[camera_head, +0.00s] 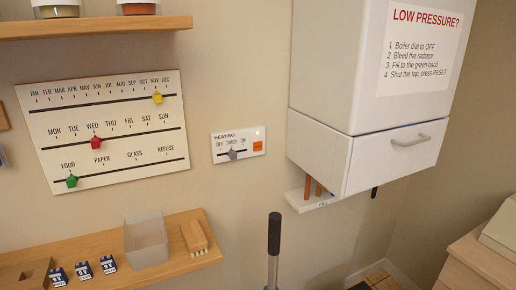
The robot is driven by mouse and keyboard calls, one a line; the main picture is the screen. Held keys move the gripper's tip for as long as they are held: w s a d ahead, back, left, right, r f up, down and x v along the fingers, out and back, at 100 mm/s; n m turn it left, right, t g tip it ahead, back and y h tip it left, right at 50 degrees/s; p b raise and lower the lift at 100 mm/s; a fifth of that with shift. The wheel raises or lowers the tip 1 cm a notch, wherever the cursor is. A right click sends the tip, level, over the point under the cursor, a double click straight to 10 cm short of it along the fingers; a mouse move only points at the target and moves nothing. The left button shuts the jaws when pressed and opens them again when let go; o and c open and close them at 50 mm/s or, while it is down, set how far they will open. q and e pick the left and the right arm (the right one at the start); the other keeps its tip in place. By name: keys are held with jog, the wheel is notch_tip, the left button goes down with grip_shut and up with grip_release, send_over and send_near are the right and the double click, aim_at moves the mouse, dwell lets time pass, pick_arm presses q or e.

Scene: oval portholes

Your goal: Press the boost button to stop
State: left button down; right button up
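The white heating panel (222,156) is on the wall left of the boiler. It is marked OFF, TIMED and ON, and a grey slider (233,155) sits near the middle of its slot. An orange button (257,146) is at the panel's right end; its lettering is too small to read, so I cannot confirm that it is the boost button. A small pale dot (256,132) shows above it. Neither of my grippers is in view, and nothing covers the panel.
The white boiler (335,60) juts out to the right, with a small shelf (312,203) beneath. A wooden shelf (80,250) at lower left holds a clear bin (146,240) and small boxes. A black upright handle (274,232) stands below the panel. Wall around the panel is clear.

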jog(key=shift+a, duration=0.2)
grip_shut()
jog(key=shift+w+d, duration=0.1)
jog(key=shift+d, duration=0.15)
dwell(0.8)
